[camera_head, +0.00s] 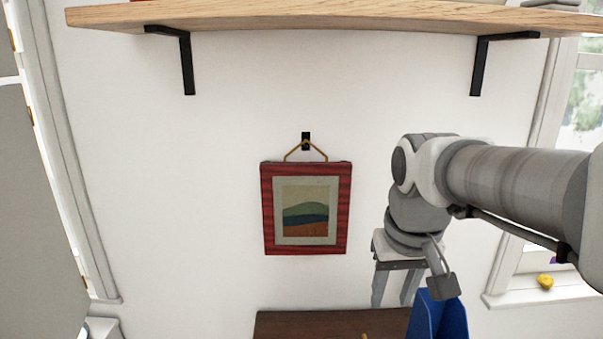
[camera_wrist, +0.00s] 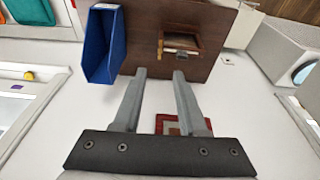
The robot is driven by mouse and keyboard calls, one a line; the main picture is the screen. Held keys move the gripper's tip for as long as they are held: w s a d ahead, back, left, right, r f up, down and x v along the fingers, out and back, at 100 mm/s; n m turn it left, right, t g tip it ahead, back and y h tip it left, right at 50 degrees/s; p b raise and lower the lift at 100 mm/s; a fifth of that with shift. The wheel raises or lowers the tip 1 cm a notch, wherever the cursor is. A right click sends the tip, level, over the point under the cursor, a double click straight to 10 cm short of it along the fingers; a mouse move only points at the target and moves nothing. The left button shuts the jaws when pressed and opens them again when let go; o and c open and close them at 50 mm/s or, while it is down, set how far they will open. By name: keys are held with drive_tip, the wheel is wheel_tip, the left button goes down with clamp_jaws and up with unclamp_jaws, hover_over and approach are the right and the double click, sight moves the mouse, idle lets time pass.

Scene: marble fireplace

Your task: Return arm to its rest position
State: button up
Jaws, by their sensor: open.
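My arm reaches in from the right in the camera_head view, and my gripper (camera_head: 394,300) hangs from it with the fingers pointing down. The gripper also shows in the camera_wrist view (camera_wrist: 160,76); its two fingers are apart with nothing between them. In the camera_head view it is to the right of a red-framed landscape picture, and clear of it. The picture (camera_head: 306,210) hangs by a cord from a black wall hook (camera_head: 306,140). Part of the red frame (camera_wrist: 167,121) shows between the fingers in the camera_wrist view.
A brown tabletop (camera_head: 310,325) stands below, with a blue holder (camera_wrist: 97,50) and a small wooden object (camera_wrist: 180,44) on it. A wooden shelf (camera_head: 330,16) on black brackets crosses above. A yellow object (camera_head: 545,281) sits on the right windowsill. Left of the picture, the wall is bare.

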drive_tip(key=s+f+t, duration=0.2)
drive_tip(key=s, duration=0.7)
drive_tip(key=shift+s+t, duration=0.25)
drive_tip(key=shift+t, duration=0.15)
